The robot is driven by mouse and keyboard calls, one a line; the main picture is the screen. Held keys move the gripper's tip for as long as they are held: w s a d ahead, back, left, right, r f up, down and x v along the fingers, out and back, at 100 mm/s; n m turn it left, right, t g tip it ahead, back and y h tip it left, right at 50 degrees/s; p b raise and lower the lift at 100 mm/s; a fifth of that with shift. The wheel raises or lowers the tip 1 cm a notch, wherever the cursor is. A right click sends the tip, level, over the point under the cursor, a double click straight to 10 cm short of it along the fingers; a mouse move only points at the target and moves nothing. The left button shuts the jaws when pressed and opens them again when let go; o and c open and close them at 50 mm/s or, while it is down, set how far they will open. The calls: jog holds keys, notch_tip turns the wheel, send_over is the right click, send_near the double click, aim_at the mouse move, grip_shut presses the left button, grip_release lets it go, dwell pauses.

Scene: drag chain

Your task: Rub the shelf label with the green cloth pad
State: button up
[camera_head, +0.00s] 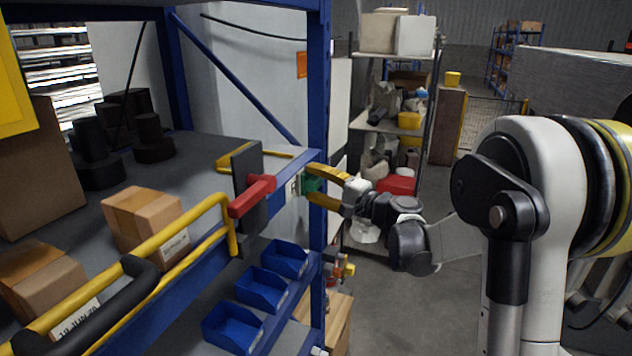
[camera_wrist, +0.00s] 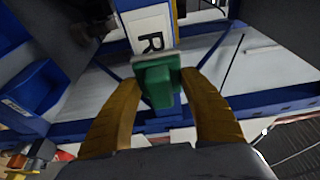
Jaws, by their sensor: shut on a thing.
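My gripper (camera_head: 318,187) has yellow fingers and is shut on the green cloth pad (camera_head: 312,184). In the wrist view the pad (camera_wrist: 158,82) sits between the two fingertips. The shelf label (camera_head: 295,187) is a white plate on the blue shelf beam, left of the pad in the head view.
A red handle (camera_head: 252,196) on a dark upright plate stands left of the label. A yellow rail (camera_head: 180,245) runs along the shelf front. Blue bins (camera_head: 262,288) sit below. A blue rack post (camera_head: 318,90) rises close to my gripper. Cardboard boxes (camera_head: 145,222) lie on the shelf.

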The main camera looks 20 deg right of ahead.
aim_at(289, 191)
jog(key=shift+s+a+b, duration=0.25)
jog(key=shift+s+a, duration=1.05)
jog(key=shift+s, duration=0.2)
jog(key=shift+s+a+b, duration=0.25)
jog(key=shift+s+a, duration=1)
jog(key=shift+s, duration=0.2)
jog(key=shift+s+d, duration=0.95)
jog(key=shift+d, duration=0.2)
jog(key=shift+s+d, duration=0.95)
jog(key=shift+d, duration=0.2)
jog(key=shift+s+d+b, duration=0.45)
jog(key=shift+s+d, duration=0.5)
jog(key=shift+d, duration=0.2)
